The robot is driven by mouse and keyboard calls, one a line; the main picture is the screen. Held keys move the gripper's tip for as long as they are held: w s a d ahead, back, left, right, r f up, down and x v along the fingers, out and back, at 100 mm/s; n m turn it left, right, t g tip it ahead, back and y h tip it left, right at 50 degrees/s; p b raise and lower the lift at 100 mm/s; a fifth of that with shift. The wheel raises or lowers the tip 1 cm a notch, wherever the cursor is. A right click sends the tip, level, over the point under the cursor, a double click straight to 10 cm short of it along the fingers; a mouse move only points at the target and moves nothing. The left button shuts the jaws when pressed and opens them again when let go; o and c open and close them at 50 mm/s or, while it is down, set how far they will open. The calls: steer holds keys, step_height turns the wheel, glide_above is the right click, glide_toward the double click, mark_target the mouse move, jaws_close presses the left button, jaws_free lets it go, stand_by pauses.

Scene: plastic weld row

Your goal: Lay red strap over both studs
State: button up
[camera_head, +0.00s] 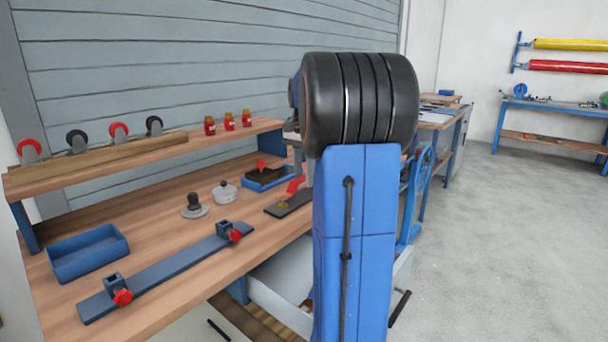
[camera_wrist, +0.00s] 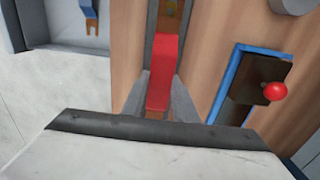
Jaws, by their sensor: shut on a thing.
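The red strap (camera_wrist: 163,75) runs between the two grey fingers of my gripper (camera_wrist: 160,100) in the wrist view. My gripper is shut on it. In the head view a red piece of the strap (camera_head: 296,185) shows above a dark plate (camera_head: 275,211) on the bench, left of my arm. A small brass-coloured stud (camera_head: 283,205) shows on that plate; a second stud cannot be made out, and my arm hides the plate's right end. I cannot tell whether the strap touches a stud.
A blue tray with a dark block and red knob (camera_head: 266,177) stands behind the plate; in the wrist view the tray (camera_wrist: 232,85) lies right of my gripper. A blue clamp bar (camera_head: 165,270), an empty blue tray (camera_head: 88,252) and a grey lidded pot (camera_head: 225,193) stand farther left.

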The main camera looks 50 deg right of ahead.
steer(key=shift+f, duration=1)
stand_by(1.8)
steer(key=o, duration=1.5)
steer(key=shift+o, duration=0.2)
steer(key=shift+r, duration=0.1)
steer(key=shift+r, duration=3.4)
